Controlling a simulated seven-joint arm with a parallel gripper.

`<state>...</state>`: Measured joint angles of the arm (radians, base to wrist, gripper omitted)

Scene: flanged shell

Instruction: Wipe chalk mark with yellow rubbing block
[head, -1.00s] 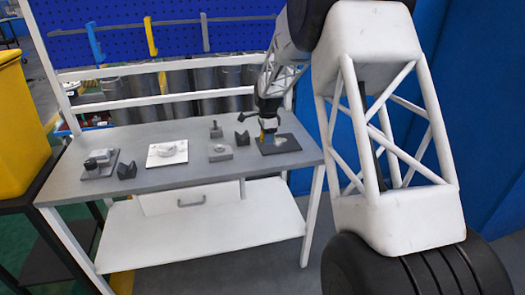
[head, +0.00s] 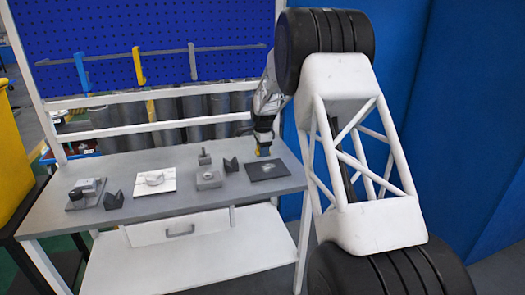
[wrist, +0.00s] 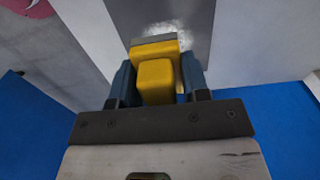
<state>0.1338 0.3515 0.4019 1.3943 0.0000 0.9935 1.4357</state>
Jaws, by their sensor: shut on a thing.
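My gripper (head: 263,143) is shut on the yellow rubbing block (wrist: 157,82). In the wrist view the block sits between the two dark fingers, with a grey strip across its far end. In the head view the yellow block (head: 264,152) shows small below the gripper, over the back edge of the dark board (head: 283,173). I cannot tell whether it touches the board. A faint pale patch, the chalk mark (head: 267,168), shows near the middle of the board.
The board lies at the right end of the grey table (head: 180,195).

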